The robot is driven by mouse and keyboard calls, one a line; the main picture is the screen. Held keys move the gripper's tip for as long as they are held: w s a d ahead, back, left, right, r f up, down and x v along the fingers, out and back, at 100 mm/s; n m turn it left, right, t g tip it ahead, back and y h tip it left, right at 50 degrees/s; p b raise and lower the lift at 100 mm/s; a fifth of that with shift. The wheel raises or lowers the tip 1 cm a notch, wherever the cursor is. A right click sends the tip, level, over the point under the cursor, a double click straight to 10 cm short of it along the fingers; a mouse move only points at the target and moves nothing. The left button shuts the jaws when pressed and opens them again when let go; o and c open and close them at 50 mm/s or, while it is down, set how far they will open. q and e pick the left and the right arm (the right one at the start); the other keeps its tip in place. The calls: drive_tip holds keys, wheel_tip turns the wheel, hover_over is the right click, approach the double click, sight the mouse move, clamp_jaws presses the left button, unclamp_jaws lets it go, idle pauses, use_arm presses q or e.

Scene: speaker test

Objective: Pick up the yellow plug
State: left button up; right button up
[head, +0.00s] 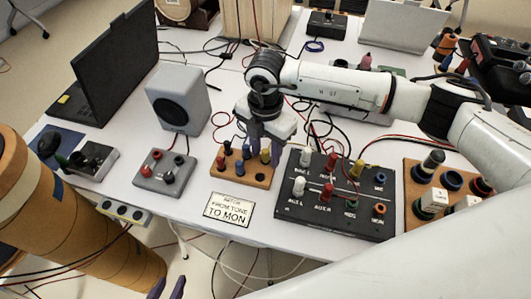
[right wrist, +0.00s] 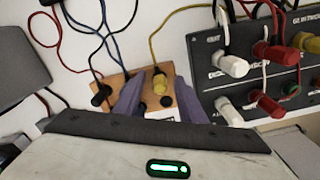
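The yellow plug (head: 265,156) stands in a small wooden block (head: 236,179) with other plugs, under my right gripper (head: 265,150). In the right wrist view the yellow plug (right wrist: 160,82), with a yellow cable, shows between the two purple fingers of my right gripper (right wrist: 157,97). The fingers are apart, one on each side of the plug, and I see a gap beside it. How low the fingertips reach is hard to tell. My left gripper (head: 167,288) shows only as two purple fingertips, apart and empty, at the bottom edge, off the table.
A black panel (head: 295,212) with white, red and yellow plugs stands right of the block. A grey box (head: 164,174) and a speaker (head: 178,97) are to its left. A sign (head: 228,209) lies in front. Loose cables run behind the block.

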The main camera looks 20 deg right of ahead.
sight(265, 151)
clamp_jaws()
wheel_tip(265, 151, up, 10)
drive_tip(key=shift+r+b, duration=0.1)
drive_tip(key=shift+b, duration=0.35)
idle(0.4)
wheel_tip(265, 151, up, 4)
drive_tip(key=p, duration=0.2)
drive_tip(key=shift+p, duration=0.3)
